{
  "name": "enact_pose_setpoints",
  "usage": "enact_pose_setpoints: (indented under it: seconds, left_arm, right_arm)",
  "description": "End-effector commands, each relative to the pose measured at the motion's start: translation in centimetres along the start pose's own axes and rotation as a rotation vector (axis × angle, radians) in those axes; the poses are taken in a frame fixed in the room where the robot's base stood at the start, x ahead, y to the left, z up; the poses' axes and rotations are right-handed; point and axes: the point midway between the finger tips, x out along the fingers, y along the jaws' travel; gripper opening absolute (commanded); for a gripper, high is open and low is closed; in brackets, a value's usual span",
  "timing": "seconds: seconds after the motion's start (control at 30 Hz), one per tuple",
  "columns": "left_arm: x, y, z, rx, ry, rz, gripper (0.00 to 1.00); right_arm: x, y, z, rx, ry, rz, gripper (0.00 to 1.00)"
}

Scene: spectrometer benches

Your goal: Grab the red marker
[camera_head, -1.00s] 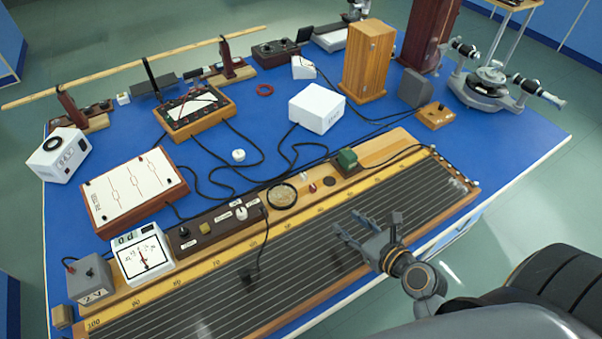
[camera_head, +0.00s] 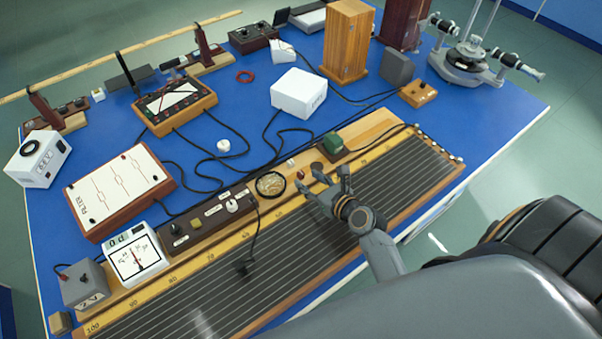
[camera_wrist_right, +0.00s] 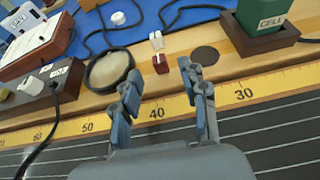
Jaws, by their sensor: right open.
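The red marker (camera_wrist_right: 160,63) is a small dark red block on the wooden board (camera_wrist_right: 290,85) in the right wrist view, beside a small white block (camera_wrist_right: 156,40). In the head view a small red spot (camera_head: 301,174) shows at the same place, just left of my right gripper's fingertips. My right gripper (camera_head: 328,182) is open and empty over the board's yellow scale. In the right wrist view its two fingers (camera_wrist_right: 158,92) point toward the red marker, which lies just beyond and between the tips, apart from them. My left gripper is not in view.
A round glass lens with a black rim (camera_wrist_right: 110,69) lies left of the red marker. A dark round disc (camera_wrist_right: 205,55) and a green cell block (camera_wrist_right: 262,14) on a brown base are to the right. A black cable (camera_head: 254,235) crosses the board.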

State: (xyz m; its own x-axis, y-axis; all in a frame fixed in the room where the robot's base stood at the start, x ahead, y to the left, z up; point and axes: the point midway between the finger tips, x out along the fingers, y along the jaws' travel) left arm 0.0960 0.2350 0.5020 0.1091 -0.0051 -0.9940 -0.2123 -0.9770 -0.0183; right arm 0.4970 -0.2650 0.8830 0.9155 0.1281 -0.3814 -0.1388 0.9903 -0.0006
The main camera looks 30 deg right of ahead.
Motion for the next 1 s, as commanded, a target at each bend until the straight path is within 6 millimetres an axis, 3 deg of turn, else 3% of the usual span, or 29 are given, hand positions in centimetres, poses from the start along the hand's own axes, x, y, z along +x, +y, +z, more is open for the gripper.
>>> enact_pose_setpoints:
  seconds: [0.17,0.43,0.67,1.0]
  left_arm:
    - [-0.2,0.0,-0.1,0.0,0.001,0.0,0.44]
    - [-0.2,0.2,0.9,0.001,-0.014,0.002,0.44]
    - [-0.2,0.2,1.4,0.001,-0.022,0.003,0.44]
    - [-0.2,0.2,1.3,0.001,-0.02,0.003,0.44]
  right_arm:
    - [2.3,-0.1,0.1,0.0,0.0,0.0,0.43]
    - [2.6,0.0,0.0,0.0,0.0,0.0,0.43]
    - [2.6,0.0,0.0,0.0,0.0,0.0,0.0]
    - [2.6,0.0,0.1,0.001,0.0,0.0,0.0]
